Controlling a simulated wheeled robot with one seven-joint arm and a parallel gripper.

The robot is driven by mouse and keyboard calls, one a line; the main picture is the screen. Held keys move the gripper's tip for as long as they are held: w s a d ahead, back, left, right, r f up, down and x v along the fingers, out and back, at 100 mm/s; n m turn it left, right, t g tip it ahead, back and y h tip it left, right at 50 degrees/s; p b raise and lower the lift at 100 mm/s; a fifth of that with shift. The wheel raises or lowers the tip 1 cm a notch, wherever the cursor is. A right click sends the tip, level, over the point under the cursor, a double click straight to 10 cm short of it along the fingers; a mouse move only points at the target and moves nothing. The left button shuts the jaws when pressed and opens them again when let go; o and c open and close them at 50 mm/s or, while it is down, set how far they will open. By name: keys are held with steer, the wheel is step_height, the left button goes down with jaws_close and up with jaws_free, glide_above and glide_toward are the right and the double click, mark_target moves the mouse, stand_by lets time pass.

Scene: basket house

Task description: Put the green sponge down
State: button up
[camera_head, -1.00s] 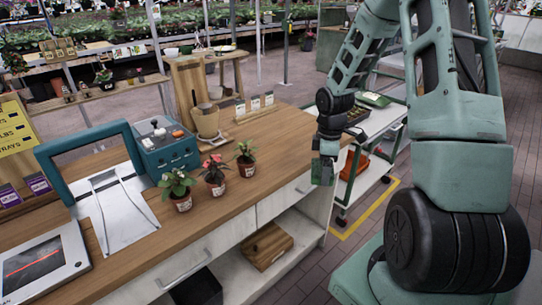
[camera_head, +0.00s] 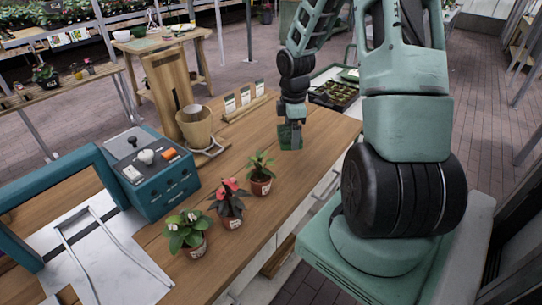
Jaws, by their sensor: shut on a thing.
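My gripper (camera_head: 291,128) points down over the far right end of the wooden counter (camera_head: 320,138). It is shut on the green sponge (camera_head: 288,138), which shows as a small dark green patch between the fingers. The fingers hide part of the sponge. I cannot tell whether the sponge touches the counter top or hangs just above it.
Three potted plants (camera_head: 231,208) stand in a row along the counter's near edge. A tan pot (camera_head: 195,126) and a small card rack (camera_head: 250,105) stand left of my gripper. A teal control box (camera_head: 155,175) is farther left. A trolley with a dark tray (camera_head: 333,94) stands behind.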

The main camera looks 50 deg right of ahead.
mark_target(288, 164)
steer(key=shift+w+f, duration=0.2)
steer(key=shift+w, duration=0.1)
step_height(288, 164, down, 10)
steer(key=shift+w+r+p, duration=0.1)
steer(key=shift+r+p, duration=0.1)
steer(key=shift+p, duration=0.4)
steer(key=shift+f, duration=0.1)
steer(key=o, duration=0.7)
step_height(288, 164, up, 12)
steer(key=shift+f+b, duration=0.25)
steer(key=shift+b, duration=0.15)
steer(key=shift+a+r, duration=0.1)
steer(key=shift+r, duration=0.35)
